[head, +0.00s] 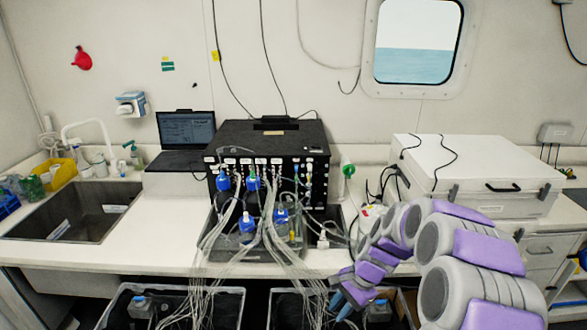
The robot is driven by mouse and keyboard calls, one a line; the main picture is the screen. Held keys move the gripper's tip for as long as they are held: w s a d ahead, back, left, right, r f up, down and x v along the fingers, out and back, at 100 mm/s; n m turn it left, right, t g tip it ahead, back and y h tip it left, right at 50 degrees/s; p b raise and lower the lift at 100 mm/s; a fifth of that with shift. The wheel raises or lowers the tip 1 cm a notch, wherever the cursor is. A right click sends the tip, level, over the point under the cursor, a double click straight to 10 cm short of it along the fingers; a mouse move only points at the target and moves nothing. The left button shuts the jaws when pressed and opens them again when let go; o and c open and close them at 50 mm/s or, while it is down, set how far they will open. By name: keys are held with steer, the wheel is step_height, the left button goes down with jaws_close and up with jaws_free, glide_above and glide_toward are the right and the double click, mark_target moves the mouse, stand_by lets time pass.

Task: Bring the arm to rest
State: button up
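My arm, grey with purple panels, reaches in from the lower right of the head view and bends down to the left. My gripper (341,300) hangs at the front edge of the counter, above the crates below. Its fingers are small and partly lost against the tubing and a crate, so I cannot tell whether they are open or shut. I see nothing clearly held in it.
A black box (273,140) with blue-capped bottles (247,224) and many loose tubes stands mid-counter. Crates (233,318) sit below. A laptop (187,134) and sink (72,222) are left; a white cooler (470,165) is right. The counter front left of centre is clear.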

steer(key=s+a+r+n+h, duration=0.2)
steer(key=s+r+n, duration=0.3)
steer(key=s+r, duration=0.7)
steer(key=s+d+n+h, duration=0.1)
steer(key=s+d+n, duration=0.1)
steer(key=s, duration=0.9)
steer(key=s+d+r+n+g+h, duration=0.1)
steer(key=s+d+n, duration=0.1)
steer(key=s, duration=0.8)
steer(key=shift+s+r+n+h, duration=0.2)
steer(key=shift+s+n+h, duration=0.15)
steer(key=shift+n, duration=0.55)
